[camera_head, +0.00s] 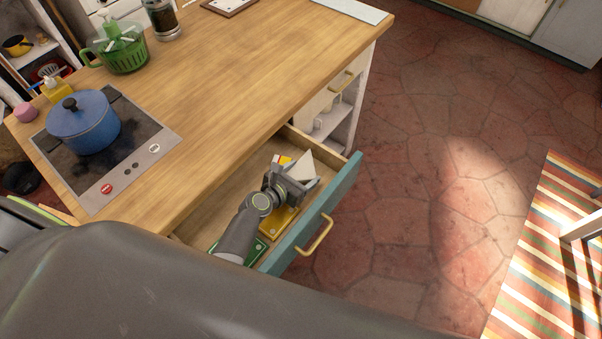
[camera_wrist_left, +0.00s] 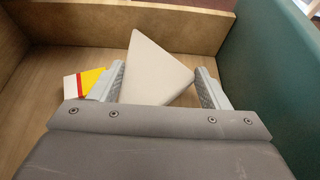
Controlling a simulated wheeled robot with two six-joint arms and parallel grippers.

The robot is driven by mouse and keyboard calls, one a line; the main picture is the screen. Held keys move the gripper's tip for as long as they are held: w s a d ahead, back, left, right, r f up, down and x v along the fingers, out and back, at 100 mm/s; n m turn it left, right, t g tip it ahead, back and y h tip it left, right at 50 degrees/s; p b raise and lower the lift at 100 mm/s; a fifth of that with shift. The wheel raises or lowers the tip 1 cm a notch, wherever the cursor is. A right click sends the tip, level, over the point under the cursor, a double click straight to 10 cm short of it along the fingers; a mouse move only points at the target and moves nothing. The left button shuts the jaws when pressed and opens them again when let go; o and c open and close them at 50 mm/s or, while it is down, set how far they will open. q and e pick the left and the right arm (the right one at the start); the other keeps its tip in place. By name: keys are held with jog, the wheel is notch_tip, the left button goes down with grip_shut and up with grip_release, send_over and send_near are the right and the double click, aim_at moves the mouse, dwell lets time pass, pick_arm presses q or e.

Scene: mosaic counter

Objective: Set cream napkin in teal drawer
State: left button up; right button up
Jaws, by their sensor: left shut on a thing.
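The teal drawer (camera_head: 347,190) is pulled open from the wooden counter, with a brass handle on its front; its teal front also shows in the left wrist view (camera_wrist_left: 282,70). My left gripper (camera_head: 296,180) reaches into the drawer space. It is shut on the cream napkin (camera_wrist_left: 155,72), a folded triangle between its two fingers. The napkin also shows in the head view (camera_head: 304,164), its tip pointing up. It is over the drawer's wooden floor; I cannot tell whether it touches the floor. My right gripper is not in view.
In the drawer lie a yellow item (camera_head: 277,221), a green item (camera_head: 256,250) and a yellow, red and white packet (camera_wrist_left: 84,83) beside my left finger. A blue pot (camera_head: 84,124) stands on the hob.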

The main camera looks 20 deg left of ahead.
pick_arm(q)
jog(key=shift+f+b, duration=0.3)
jog(key=shift+f, duration=0.25)
jog(key=o, duration=1.2)
jog(key=shift+r+p, duration=0.45)
jog(key=shift+r, duration=0.1)
jog(key=shift+s+a+r+p, duration=0.1)
jog(key=shift+s+r+p, duration=0.1)
jog(key=shift+r+p, duration=0.1)
jog(key=v, duration=1.1)
jog(key=shift+s+a+p, duration=0.15)
jog(key=shift+s+p, duration=0.1)
jog(key=shift+p, duration=0.05)
